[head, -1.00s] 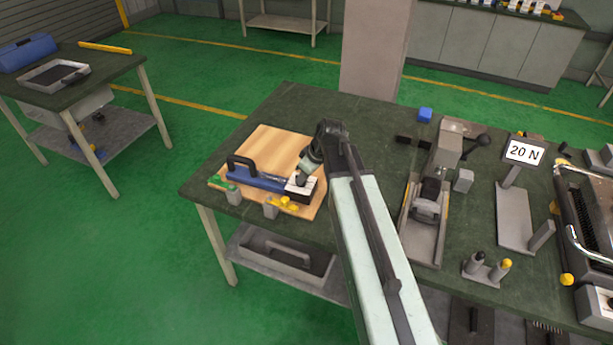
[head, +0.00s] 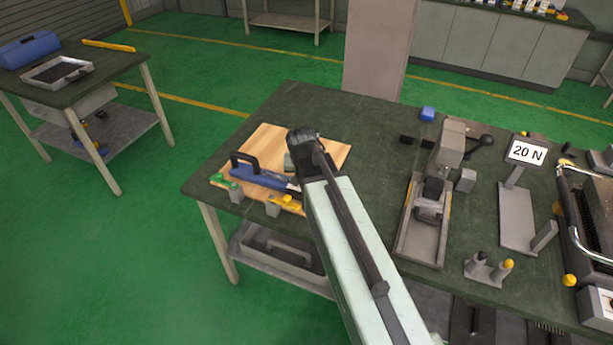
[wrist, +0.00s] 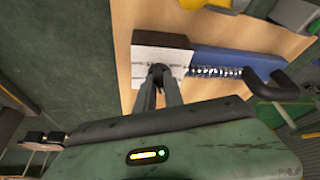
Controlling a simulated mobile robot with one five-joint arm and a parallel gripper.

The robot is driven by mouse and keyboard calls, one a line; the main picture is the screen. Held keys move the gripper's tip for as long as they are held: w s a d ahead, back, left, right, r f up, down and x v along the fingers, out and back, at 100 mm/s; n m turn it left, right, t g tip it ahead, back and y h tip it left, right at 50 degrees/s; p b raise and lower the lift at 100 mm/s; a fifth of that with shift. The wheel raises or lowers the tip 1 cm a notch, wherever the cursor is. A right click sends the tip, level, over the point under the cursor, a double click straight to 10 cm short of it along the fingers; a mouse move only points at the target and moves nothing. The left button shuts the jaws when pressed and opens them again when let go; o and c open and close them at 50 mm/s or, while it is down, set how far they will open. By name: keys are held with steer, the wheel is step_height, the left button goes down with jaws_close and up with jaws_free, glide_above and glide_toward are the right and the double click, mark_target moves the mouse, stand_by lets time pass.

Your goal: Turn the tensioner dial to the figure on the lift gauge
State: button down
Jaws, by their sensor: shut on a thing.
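The tensioner is a blue tool (head: 262,178) with a black loop handle (head: 243,162), lying on a wooden board (head: 270,140). In the wrist view its blue body (wrist: 225,63), a spring-like threaded rod and a pale grey end block (wrist: 152,58) show. My gripper (wrist: 158,76) is shut at the edge of the pale block, on a small dark part that I take for the dial. Its markings cannot be read. In the head view my arm hides the gripper and the block. The lift gauge (head: 526,151) on a grey stand reads 20 N.
The green bench top behind the board is clear.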

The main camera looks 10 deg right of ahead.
steer(key=m, duration=0.1)
steer(key=m+h, duration=0.1)
steer(key=m, duration=0.1)
steer(key=m+g, duration=0.1)
steer(key=m, duration=0.1)
steer(key=shift+w+a+h, duration=0.2)
steer(key=shift+a+h, duration=0.05)
steer(key=shift+h, duration=0.15)
steer(key=shift+m+g+h, duration=0.4)
steer(key=shift+m, duration=1.2)
steer(key=shift+a+m+g, duration=0.1)
steer(key=shift+m+g, duration=0.2)
steer(key=shift+m, duration=0.5)
steer(key=c, duration=1.4)
jaws_free()
steer(key=shift+c, duration=0.2)
steer(key=shift+a+r+p, duration=0.15)
steer(key=shift+r+p, duration=0.35)
steer(key=p+v, duration=0.6)
steer(key=v, duration=0.1)
